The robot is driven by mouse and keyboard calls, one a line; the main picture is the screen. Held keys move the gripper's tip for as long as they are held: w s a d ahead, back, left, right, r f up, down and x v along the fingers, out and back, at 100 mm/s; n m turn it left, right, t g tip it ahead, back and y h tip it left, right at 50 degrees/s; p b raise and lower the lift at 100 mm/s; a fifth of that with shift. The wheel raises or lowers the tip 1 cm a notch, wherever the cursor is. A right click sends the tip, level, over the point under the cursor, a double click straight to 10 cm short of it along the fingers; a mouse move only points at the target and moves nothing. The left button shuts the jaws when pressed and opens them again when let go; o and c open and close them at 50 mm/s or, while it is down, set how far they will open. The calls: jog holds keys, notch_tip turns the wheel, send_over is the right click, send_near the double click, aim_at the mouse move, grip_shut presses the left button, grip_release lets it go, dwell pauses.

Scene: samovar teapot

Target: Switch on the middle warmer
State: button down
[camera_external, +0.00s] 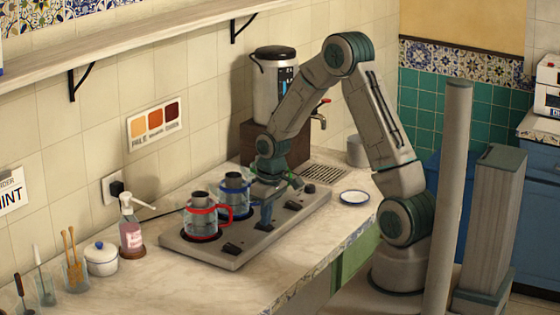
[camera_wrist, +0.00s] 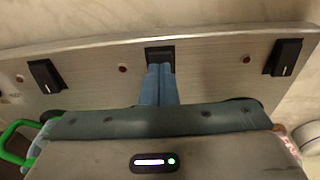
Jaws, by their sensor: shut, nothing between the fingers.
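A grey warmer plate (camera_external: 180,245) lies on the counter with three dark rocker switches along its front. A red-handled pot (camera_external: 202,222) and a blue-handled pot (camera_external: 235,183) stand on it; a green handle (camera_wrist: 12,150) shows beside my gripper. My gripper (camera_external: 266,226) points down at the middle of the switch row. In the wrist view its blue fingers (camera_wrist: 159,70) are together and empty, with tips at the middle switch (camera_wrist: 160,54) and partly covering it. I cannot tell whether they touch it. The left switch (camera_wrist: 45,75) and right switch (camera_wrist: 287,57) are clear.
A samovar (camera_external: 272,85) with a red-handled tap stands on a brown box behind the plate. A saucer (camera_external: 354,197) lies to the right. A soap bottle (camera_external: 131,225) and white sugar pot (camera_external: 101,259) stand left. The counter front is free.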

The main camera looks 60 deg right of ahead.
aim_at(269, 227)
jog(key=shift+s, duration=0.2)
notch_tip(269, 227, up, 14)
jog(key=s, duration=0.2)
jog(key=shift+p, duration=0.35)
jog(key=shift+f+b, duration=0.25)
jog(key=shift+b, duration=0.3)
jog(key=b, duration=0.2)
jog(key=w+b, duration=0.1)
jog(key=b, duration=0.1)
jog(key=shift+a+r+t+b, duration=0.3)
jog(key=shift+t, duration=0.1)
jog(key=f, duration=0.4)
jog(key=w+f+p, duration=0.1)
jog(key=f, duration=0.4)
jog(key=w+f, duration=0.1)
jog(key=f, duration=0.3)
jog(key=shift+w+f+p, duration=0.25)
jog(key=shift+f+p, duration=0.05)
jog(key=shift+f, duration=0.1)
